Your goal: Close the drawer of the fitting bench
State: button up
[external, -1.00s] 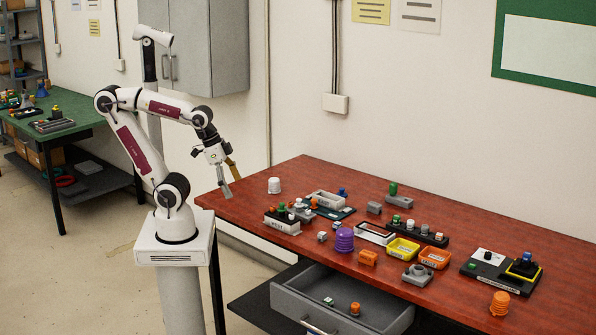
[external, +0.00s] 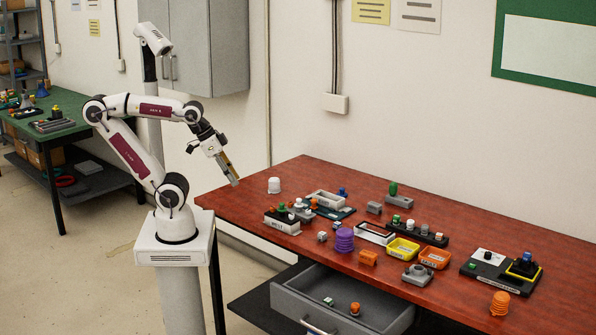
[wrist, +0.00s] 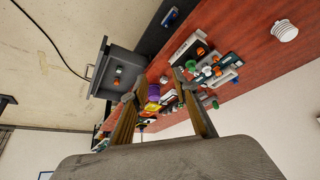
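The fitting bench (external: 450,228) has a red-brown top. Its grey drawer (external: 292,300) is pulled out below the front edge, with a bar handle (external: 318,328) on its front. An orange part (external: 355,308) and a small white-and-green part (external: 328,301) lie inside it. In the wrist view the open drawer (wrist: 106,52) is at upper left, its handle (wrist: 88,72) facing left. My gripper (external: 235,182) is in the air near the bench's left end, apart from the drawer. In the wrist view its fingers (wrist: 158,84) are spread with nothing held between them.
The bench top carries several small parts, a purple stack (external: 345,240), a yellow tray (external: 403,249), an orange tray (external: 435,257) and a white ribbed cap (external: 274,185). A dark shelf (external: 258,304) sits below. The floor left of the drawer looks clear.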

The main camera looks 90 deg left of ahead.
grip_shut()
jog(key=w+d+f+m+y, duration=0.1)
jog(key=w+d+f+m, duration=0.2)
jog(key=d+f+m, duration=0.5)
jog(key=w+d+f+m+g+y, duration=0.1)
jog(key=w+d+f+m, duration=0.3)
jog(key=d, duration=1.3)
jog(key=w+d+f+m+g+y, duration=0.1)
jog(key=w+d+f+m, duration=0.3)
jog(key=d+f+m, duration=0.8)
jog(key=m, duration=0.3)
jog(key=shift+w+d, duration=0.2)
jog(key=shift+w, duration=0.05)
